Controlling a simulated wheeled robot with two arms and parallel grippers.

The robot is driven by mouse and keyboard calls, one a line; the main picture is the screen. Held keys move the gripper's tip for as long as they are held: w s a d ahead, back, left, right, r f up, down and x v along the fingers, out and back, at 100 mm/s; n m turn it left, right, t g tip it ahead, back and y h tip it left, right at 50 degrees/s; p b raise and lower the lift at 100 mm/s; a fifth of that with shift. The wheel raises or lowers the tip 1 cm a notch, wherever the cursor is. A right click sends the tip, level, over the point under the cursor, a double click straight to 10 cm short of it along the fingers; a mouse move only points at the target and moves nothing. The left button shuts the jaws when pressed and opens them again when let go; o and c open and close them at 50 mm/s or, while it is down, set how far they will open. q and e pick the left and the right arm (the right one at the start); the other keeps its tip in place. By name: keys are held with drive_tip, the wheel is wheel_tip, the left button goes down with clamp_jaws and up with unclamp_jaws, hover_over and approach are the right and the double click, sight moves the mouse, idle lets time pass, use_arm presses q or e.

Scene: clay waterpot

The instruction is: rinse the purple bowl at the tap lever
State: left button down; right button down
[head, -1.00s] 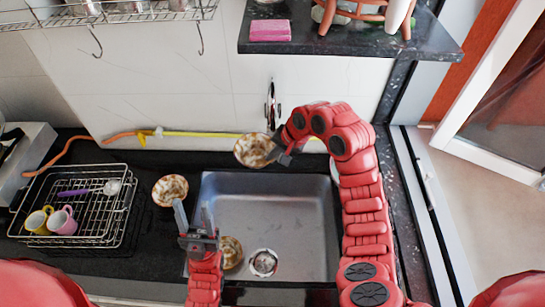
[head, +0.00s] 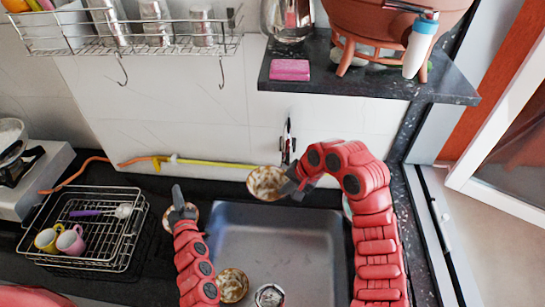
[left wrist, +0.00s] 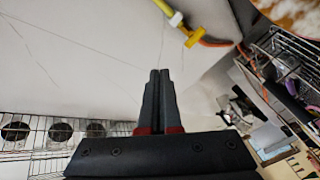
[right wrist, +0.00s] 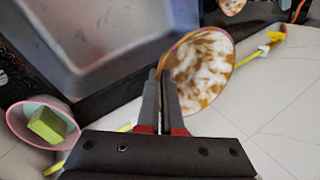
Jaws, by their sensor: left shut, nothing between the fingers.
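A bowl (head: 262,183) with white and brown stains inside is held above the sink's back edge. My right gripper (head: 288,187) is shut on its rim; the right wrist view shows the bowl (right wrist: 205,70) beyond the fingertips (right wrist: 165,72). Its rim looks pinkish there, but I cannot tell surely that it is the purple one. A tap fitting with a dark and red lever (head: 287,140) is on the wall just behind it. My left gripper (head: 178,192) is shut and empty, raised left of the sink; its fingers (left wrist: 160,75) touch.
A stained bowl (head: 191,209) stands on the counter behind my left gripper, and another (head: 232,286) is in the sink (head: 290,235). A pinkish bowl (right wrist: 18,122) holds a green sponge (right wrist: 47,125). A dish rack (head: 125,235) stands left; a shelf (head: 365,88) overhangs right.

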use_arm(q)
drive_tip(key=w+d+f+g+h, duration=0.1)
drive_tip(key=w+d+f+h, duration=0.1)
drive_tip(key=w+d+h, duration=0.6)
drive_tip(key=s+d+r+m+g+h, duration=0.2)
drive_tip(key=s+d+r+m+h, duration=0.4)
drive_tip(key=d+r+h, duration=0.55)
drive_tip(key=shift+g+h, duration=0.3)
drive_tip(key=shift+h, duration=0.45)
drive_tip(key=x, duration=0.7)
drive_tip(key=r+x, duration=0.1)
drive_tip(key=x, duration=0.3)
drive_tip(key=shift+s+d, duration=0.4)
drive_tip(key=shift+d, duration=0.6)
